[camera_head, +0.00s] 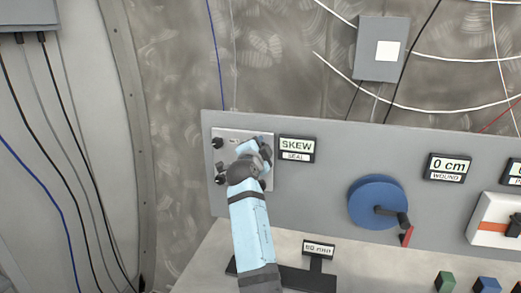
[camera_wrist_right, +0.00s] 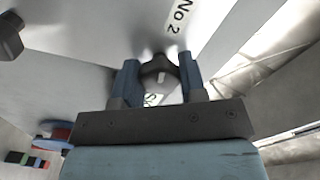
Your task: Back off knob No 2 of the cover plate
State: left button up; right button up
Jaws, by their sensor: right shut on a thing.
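The cover plate (camera_head: 232,139) is a light plate at the left end of the grey panel, with dark knobs near its corners. Two knobs show at its left edge, an upper one (camera_head: 217,143) and a lower one (camera_head: 220,178). My right gripper (camera_head: 264,150) is at the plate's upper right and hides that corner. In the right wrist view, the label "No 2" stands beside a dark lobed knob (camera_wrist_right: 160,76). My right gripper's blue fingers (camera_wrist_right: 160,64) are shut on this knob, one on each side. My left gripper is not in view.
A display reading "SKEW SEAL" (camera_head: 296,149) is just right of the plate. A blue wheel with a crank (camera_head: 375,203) is further right. A "0 cm" display (camera_head: 447,168) is above and right of it. A small stand with a sign (camera_head: 318,249) is on the ledge below.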

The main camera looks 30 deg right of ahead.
jog(key=n+b, duration=0.1)
jog(key=n, duration=0.5)
jog(key=shift+n, duration=0.3)
jog(key=n, duration=0.3)
jog(key=shift+r+n, duration=0.1)
jog(key=shift+n, duration=0.3)
jog(key=n+p, duration=0.2)
jog(key=n, duration=0.2)
jog(key=shift+n, duration=0.3)
jog(key=o, duration=0.9)
jog(key=shift+w, duration=0.1)
